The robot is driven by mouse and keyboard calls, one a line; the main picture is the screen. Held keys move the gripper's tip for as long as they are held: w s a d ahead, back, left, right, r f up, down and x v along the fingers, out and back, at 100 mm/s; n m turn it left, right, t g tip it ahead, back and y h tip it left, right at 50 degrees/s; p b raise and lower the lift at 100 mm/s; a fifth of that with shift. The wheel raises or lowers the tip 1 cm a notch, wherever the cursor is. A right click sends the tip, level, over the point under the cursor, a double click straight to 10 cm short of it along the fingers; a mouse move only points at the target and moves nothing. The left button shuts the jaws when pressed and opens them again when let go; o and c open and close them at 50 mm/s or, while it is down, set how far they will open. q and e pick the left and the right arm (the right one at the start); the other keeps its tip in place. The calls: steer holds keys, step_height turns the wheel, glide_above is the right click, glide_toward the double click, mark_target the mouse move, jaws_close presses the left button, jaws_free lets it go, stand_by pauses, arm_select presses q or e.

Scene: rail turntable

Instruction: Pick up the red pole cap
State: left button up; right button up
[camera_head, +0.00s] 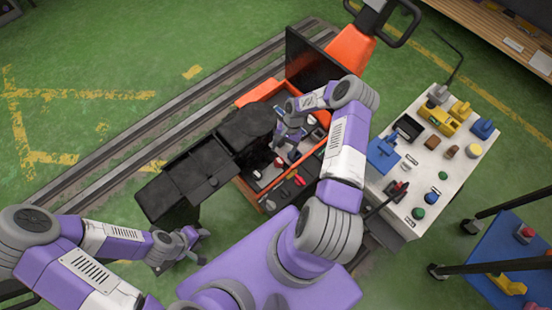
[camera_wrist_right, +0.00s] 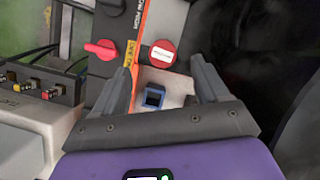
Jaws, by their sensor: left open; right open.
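A round red cap with a pale label (camera_wrist_right: 162,53), which looks like the red pole cap, sits on a white surface in the right wrist view. It lies just beyond and between the fingertips of my right gripper (camera_wrist_right: 165,76), which is open and empty. In the head view my right gripper (camera_head: 287,143) reaches down over the orange-walled bay. A small red spot (camera_head: 278,162) beside it may be the same cap; it is too small to be sure. My left gripper (camera_head: 187,245) is open and empty, low at the left, away from the bay.
In the right wrist view a red knob (camera_wrist_right: 102,49) on a dark panel lies left of the cap, and a blue socket-like part (camera_wrist_right: 154,95) lies nearer. A dark mass fills the right side. A white table (camera_head: 462,165) with several parts stands right of the bay.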

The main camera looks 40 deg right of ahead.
mark_target(280, 160)
steer(key=x, duration=0.2)
steer(key=b+x, duration=0.1)
steer(key=x, duration=0.1)
steer(key=b+x, duration=0.1)
steer(key=x, duration=0.1)
steer(key=shift+w+d+f, duration=0.15)
steer(key=shift+w+d, duration=0.15)
steer(key=shift+a+f, duration=0.2)
steer(key=shift+f, duration=0.15)
steer(key=c, duration=1.1)
step_height(280, 160, up, 10)
steer(key=p, duration=0.3)
